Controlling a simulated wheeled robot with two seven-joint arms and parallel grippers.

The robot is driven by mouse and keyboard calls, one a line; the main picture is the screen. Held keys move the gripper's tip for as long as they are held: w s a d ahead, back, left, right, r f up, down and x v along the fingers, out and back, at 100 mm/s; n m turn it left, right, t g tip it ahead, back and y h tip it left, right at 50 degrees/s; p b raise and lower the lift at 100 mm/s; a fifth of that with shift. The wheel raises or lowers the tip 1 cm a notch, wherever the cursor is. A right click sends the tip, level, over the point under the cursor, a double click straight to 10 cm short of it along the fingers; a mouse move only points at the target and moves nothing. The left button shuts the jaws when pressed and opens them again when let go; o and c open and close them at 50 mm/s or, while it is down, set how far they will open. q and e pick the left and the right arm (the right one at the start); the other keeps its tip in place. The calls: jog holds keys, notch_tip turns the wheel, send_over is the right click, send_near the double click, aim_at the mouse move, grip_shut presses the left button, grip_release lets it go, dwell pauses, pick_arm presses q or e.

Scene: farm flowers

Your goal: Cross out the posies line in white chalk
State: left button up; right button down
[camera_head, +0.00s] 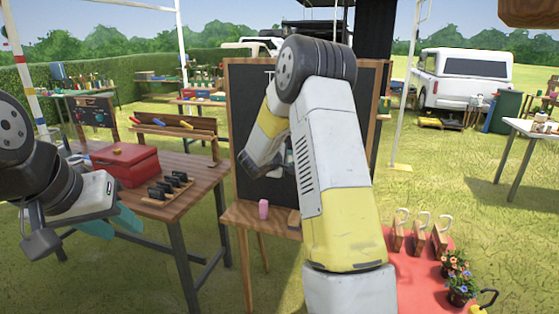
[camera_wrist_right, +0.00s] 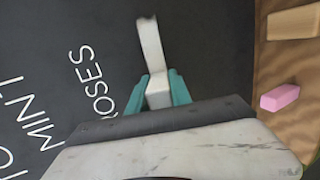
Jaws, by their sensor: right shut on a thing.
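The blackboard (camera_head: 248,110) stands on a wooden easel, largely hidden behind my right arm in the head view. In the right wrist view the dark board (camera_wrist_right: 215,50) carries white lettering, turned sideways. A line ending in "OSES" (camera_wrist_right: 87,70) and a line reading "MINT" (camera_wrist_right: 35,118) show; no posies line is readable. My right gripper (camera_wrist_right: 158,85) is shut on the white chalk (camera_wrist_right: 149,42), which juts out past its teal fingertips over the board; I cannot tell whether it touches. My left gripper (camera_head: 115,226) is open and empty, beside the wooden table.
Pink chalk (camera_head: 263,209) and a wooden block (camera_wrist_right: 294,22) lie on the easel ledge (camera_head: 240,216). The left table holds a red box (camera_head: 125,165) and a rack of black items (camera_head: 170,187). A red table (camera_head: 410,275) with flower pots stands at the right.

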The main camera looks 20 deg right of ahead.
jog(key=w+a, duration=0.3)
jog(key=a, duration=0.2)
jog(key=shift+w+a, duration=0.3)
jog(key=shift+w, duration=0.05)
dwell(0.4)
jog(key=s+a, duration=0.3)
jog(key=s, duration=0.2)
jog(key=shift+a, duration=0.2)
dwell(0.3)
jog(key=shift+s+a, duration=0.45)
jog(key=shift+s, duration=0.2)
jog(key=shift+s+a, duration=0.4)
jog(key=shift+s, duration=0.2)
jog(key=shift+s, duration=0.1)
